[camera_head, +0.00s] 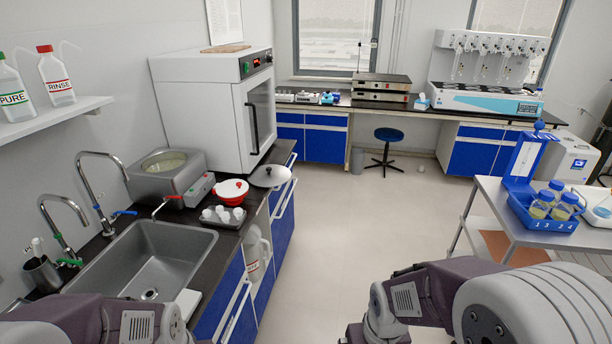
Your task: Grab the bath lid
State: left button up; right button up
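The bath lid (270,176) is a round, pale grey disc with a small dark knob. It is at the front edge of the dark counter, in front of the white oven, and appears to reach past the edge. The water bath (182,187) is a grey box with an open round top, left of the lid on the counter. My two arms show only in part, at the bottom left and bottom right. Both grippers are out of the picture, and neither arm is near the lid.
A red and white pot (231,191) stands close to the lid's left, with a tray of white cups (222,216) in front. A sink (150,262) with taps is nearer. The white oven (218,110) stands behind. The floor (340,220) between counter and right-hand table is clear.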

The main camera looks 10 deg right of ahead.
aim_at(266, 176)
jog(key=i+l+u, duration=1.4)
jog(key=l, duration=0.3)
jog(key=i+l+u, duration=0.1)
jog(key=l+u, duration=0.15)
jog(key=l, duration=0.2)
jog(key=i+l+u, duration=0.1)
jog(key=l+u, duration=0.2)
jog(key=l, duration=0.25)
jog(key=l+u, duration=0.25)
jog(key=l, duration=0.25)
jog(key=i, duration=0.05)
